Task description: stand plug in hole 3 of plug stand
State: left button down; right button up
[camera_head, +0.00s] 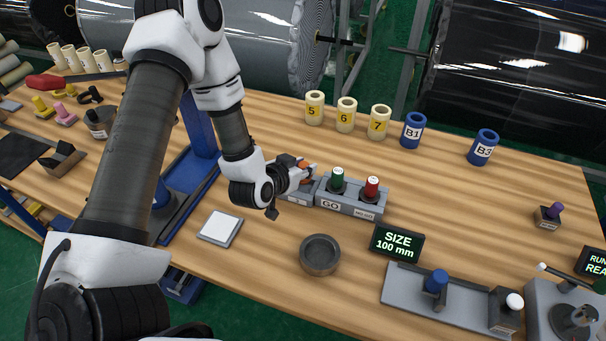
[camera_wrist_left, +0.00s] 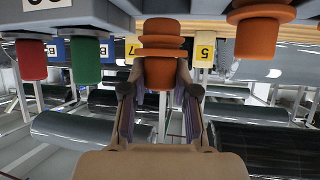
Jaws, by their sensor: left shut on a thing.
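My left gripper (camera_head: 297,172) is at the left part of a grey stand (camera_head: 348,204). In the left wrist view it is shut on an orange plug (camera_wrist_left: 161,45) with a wider collar. The scene appears upside down there. The held plug's collar end is close to the grey stand block; I cannot tell whether it is seated in a hole. A second orange plug (camera_wrist_left: 262,30) stands beside it. A green plug (camera_head: 338,178) and a red plug (camera_head: 372,187) stand at the labels GO and NO GO. No hole number is readable. My right gripper is not in view.
A dark round cup (camera_head: 320,254) and a white-topped pad (camera_head: 220,228) lie in front. A SIZE 100 mm display (camera_head: 397,242) stands to the right. Cream numbered rolls (camera_head: 346,114) and blue rolls (camera_head: 413,130) line the back. Bare table lies right of the stand.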

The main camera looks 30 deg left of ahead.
pick_arm(q)
notch_tip(320, 180, down, 3)
jog(key=shift+s+r, duration=0.15)
jog(key=shift+f, duration=0.35)
jog(key=c, duration=0.9)
grip_release()
jog(key=shift+r, duration=0.1)
jog(key=shift+r, duration=0.2)
jog(key=shift+s, duration=0.3)
jog(key=p+v, duration=0.6)
jog(key=v, duration=0.5)
jog(key=shift+s+d+r, duration=0.1)
jog(key=shift+r, duration=0.15)
